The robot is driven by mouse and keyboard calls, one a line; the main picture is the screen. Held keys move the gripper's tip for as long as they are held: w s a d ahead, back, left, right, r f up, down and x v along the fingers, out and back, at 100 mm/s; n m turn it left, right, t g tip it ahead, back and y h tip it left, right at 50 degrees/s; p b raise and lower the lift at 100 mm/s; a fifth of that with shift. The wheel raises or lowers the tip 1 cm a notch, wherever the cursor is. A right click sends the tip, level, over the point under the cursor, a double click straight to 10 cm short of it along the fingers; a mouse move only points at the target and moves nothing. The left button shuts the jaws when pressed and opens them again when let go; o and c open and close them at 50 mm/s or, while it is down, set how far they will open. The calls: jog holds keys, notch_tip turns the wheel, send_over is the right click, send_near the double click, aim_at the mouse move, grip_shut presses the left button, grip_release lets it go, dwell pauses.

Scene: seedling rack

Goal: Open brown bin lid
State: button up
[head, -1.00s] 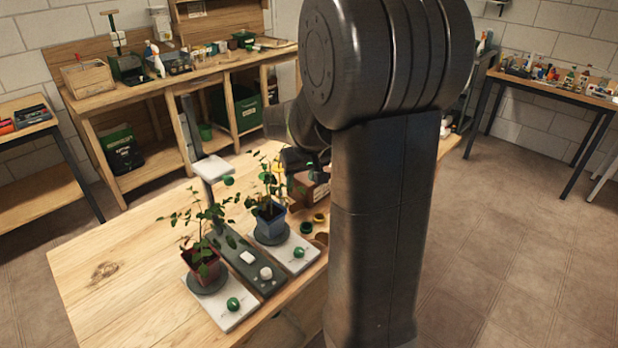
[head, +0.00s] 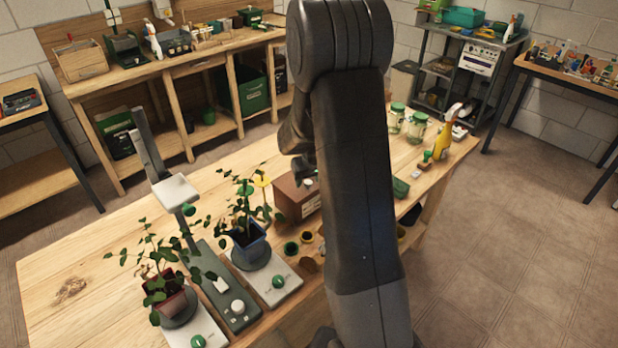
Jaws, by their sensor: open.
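The brown bin (head: 296,203) stands on the wooden table, just left of my arm's upright link, which hides its right part. A small white patch shows at its top. I cannot clearly tell whether the lid is raised. My gripper (head: 304,180) is above the bin's top, small and dark against my arm. It is open and I see nothing held in it. I cannot tell whether it touches the lid.
Small pots (head: 291,248) sit in front of the bin. Glass jars (head: 415,127) and a yellow spray bottle (head: 442,138) are at the right. The table's left part is clear.

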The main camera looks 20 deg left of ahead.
grip_shut()
